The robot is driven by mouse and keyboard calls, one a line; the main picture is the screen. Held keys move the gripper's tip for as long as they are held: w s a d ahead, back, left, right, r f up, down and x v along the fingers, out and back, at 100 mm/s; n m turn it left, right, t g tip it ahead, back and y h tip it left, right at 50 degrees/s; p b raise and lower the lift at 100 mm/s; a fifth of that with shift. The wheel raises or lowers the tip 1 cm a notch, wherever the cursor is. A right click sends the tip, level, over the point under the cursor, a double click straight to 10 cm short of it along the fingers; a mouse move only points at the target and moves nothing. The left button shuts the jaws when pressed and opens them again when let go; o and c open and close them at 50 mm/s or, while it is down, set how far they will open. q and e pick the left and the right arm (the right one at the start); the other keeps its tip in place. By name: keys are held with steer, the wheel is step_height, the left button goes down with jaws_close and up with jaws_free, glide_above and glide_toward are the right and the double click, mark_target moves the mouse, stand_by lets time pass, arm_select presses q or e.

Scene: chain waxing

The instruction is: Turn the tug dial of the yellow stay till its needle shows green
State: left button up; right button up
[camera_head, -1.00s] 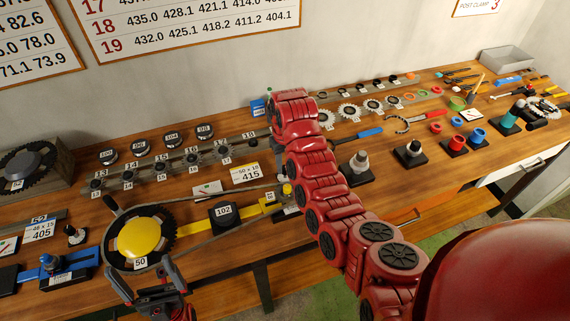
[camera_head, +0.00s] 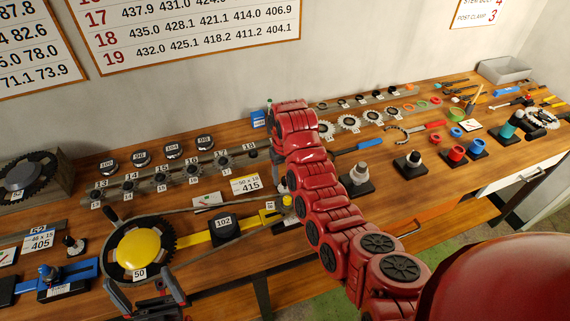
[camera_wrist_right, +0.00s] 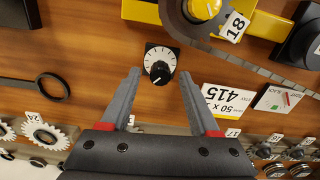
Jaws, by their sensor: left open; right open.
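The yellow stay (camera_head: 195,239) runs from the large chainring with the yellow hub (camera_head: 139,249) through a black block marked 102 to a small yellow-hubbed wheel marked 18, which shows in the wrist view (camera_wrist_right: 204,9). A dial with a white face and black knob (camera_wrist_right: 158,70) sits on the wood. My right gripper (camera_wrist_right: 160,75) is open, its fingertips on either side of the dial; contact cannot be told. In the head view my right arm hides the dial. My left gripper (camera_head: 148,298) is open near the chainring.
A card marked 415 (camera_head: 245,184) lies beside the gauge card. A row of numbered sprockets (camera_head: 160,178) stands behind. A blue clamp (camera_head: 57,275) is at the left front. Several coloured cups (camera_head: 457,153) stand at the right.

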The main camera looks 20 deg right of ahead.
mark_target(285, 178)
step_height(285, 178, up, 6)
steer(key=shift+d+f+p, duration=0.1)
steer(key=shift+f+p, duration=0.1)
steer(key=shift+p, duration=1.05)
step_height(285, 178, up, 12)
steer(key=b, duration=0.1)
steer(key=shift+f, duration=0.2)
